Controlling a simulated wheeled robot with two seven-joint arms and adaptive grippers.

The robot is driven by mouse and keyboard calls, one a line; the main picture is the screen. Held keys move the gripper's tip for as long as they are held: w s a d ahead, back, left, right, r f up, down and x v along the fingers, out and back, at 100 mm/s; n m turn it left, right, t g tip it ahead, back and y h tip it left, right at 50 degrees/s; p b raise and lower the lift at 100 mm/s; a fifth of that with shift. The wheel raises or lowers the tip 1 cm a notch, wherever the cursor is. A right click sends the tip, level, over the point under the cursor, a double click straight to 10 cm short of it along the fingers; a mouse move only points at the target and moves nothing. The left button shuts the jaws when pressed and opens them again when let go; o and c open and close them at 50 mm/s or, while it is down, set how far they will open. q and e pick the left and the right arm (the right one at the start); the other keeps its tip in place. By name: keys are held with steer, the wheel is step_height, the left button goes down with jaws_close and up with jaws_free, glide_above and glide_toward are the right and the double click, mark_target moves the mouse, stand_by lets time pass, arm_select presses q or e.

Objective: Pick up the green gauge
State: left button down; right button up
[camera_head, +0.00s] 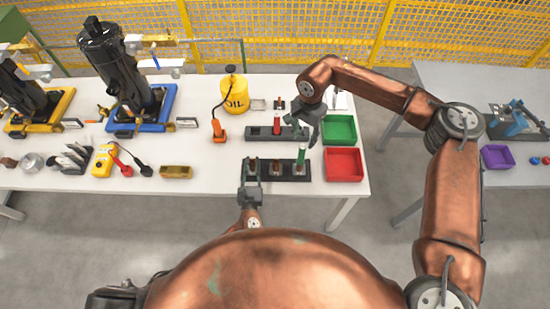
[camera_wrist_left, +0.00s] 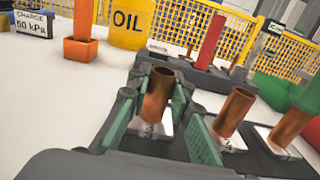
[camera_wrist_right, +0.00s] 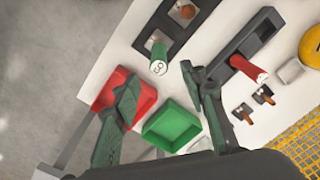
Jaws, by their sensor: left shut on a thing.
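The green gauge (camera_head: 301,155) stands upright at the right end of the front dark rack (camera_head: 262,177). In the right wrist view the green gauge (camera_wrist_right: 158,58) shows its round numbered end, between and beyond the fingertips. My right gripper (camera_head: 305,118) is open and empty, above and behind the gauge, near the green tray (camera_head: 339,130); its spread fingers show in the right wrist view (camera_wrist_right: 158,78). My left gripper (camera_head: 250,188) is at the rack's left end, its fingers (camera_wrist_left: 157,92) shut around the leftmost copper-coloured tube (camera_wrist_left: 156,98). The tube's lower end is partly hidden.
A red tray (camera_head: 343,163) lies right of the front rack. A back rack (camera_head: 258,133) holds a red gauge (camera_head: 277,124). A yellow oil can (camera_head: 235,95) and an orange tool (camera_head: 218,129) stand to the left.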

steer(key=s+a+r+m+y, duration=0.1)
steer(key=a+r+y, duration=0.5)
steer(key=a, duration=0.5)
steer(key=s+a+r+m+y, duration=0.1)
steer(key=a+r+m+y, duration=0.1)
steer(key=a+r+y, duration=0.55)
steer(key=w+a+r+m+t+y, duration=0.2)
steer(key=w+a+r+m+t, duration=0.35)
steer(key=r, duration=0.65)
steer(key=w+d+r+m+t, duration=0.2)
steer(key=w+r+m+t, duration=0.3)
steer(key=w+m, duration=0.45)
steer(key=w+d+f+m+t+h, duration=0.3)
steer(key=w+d+f+m+h, duration=0.25)
steer(key=w+d+m, duration=0.2)
steer(key=m+g+h, duration=0.8)
steer(key=g+h, duration=0.2)
steer(key=g, duration=0.4)
glide_toward(301, 157)
steer(key=shift+w+a+f+t, duration=0.15)
steer(key=shift+w+a+t, duration=0.1)
steer(key=shift+w+a, duration=0.1)
step_height(301, 157, down, 5)
steer(key=shift+s+f, duration=0.1)
steer(key=shift+f, duration=0.1)
steer(key=shift+d+f, duration=0.2)
steer(key=shift+f, duration=1.35)
steer(key=shift+d+f, duration=0.2)
steer(key=shift+f, duration=1.4)
